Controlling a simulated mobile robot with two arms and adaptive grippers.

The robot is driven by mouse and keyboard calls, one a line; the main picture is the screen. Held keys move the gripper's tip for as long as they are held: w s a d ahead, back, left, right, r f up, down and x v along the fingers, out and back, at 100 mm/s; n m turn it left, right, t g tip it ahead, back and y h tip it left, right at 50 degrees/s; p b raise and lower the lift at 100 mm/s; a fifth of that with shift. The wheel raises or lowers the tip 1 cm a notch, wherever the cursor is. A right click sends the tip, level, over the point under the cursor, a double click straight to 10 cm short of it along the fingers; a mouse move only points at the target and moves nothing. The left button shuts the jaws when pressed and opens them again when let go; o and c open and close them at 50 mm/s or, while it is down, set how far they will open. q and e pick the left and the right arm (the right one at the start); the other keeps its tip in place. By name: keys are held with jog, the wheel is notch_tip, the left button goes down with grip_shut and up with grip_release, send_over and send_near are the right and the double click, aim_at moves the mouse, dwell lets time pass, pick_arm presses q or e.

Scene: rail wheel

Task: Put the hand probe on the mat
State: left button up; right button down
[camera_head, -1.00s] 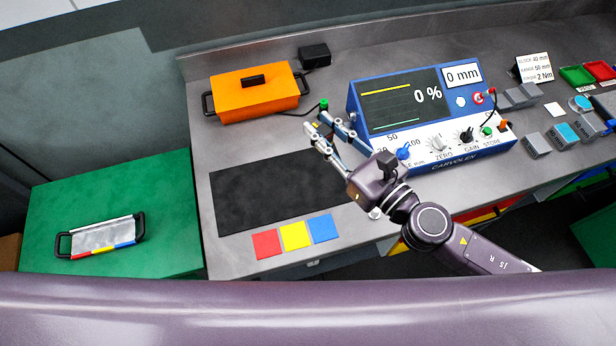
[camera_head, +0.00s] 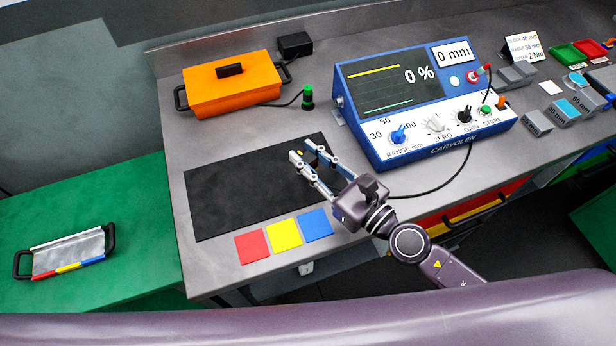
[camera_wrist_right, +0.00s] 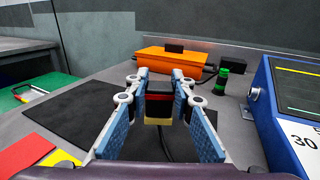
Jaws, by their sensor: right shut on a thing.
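The hand probe (camera_wrist_right: 158,102) is a small dark block with a red band and a pale yellow lower end. My right gripper (camera_head: 312,150) is shut on it, and the wrist view shows it between the blue-padded fingers. In the head view the fingers mostly hide it. The black mat (camera_head: 235,190) lies flat and bare on the bench, and also shows in the wrist view (camera_wrist_right: 75,115). The gripper and probe are over the mat's right end, near its far edge; I cannot tell whether the probe touches it. My left gripper is not in view.
A blue console (camera_head: 400,90) stands just right of the mat, with a cable running toward my right gripper. An orange box (camera_head: 230,90) and a green-capped black cylinder (camera_head: 307,98) stand behind the mat. Red, yellow and blue squares (camera_head: 284,234) lie in front.

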jog(key=shift+f+b, duration=0.4)
jog(key=shift+f, duration=0.25)
notch_tip(320, 180, down, 4)
jog(key=b, duration=0.3)
jog(key=shift+r, duration=0.2)
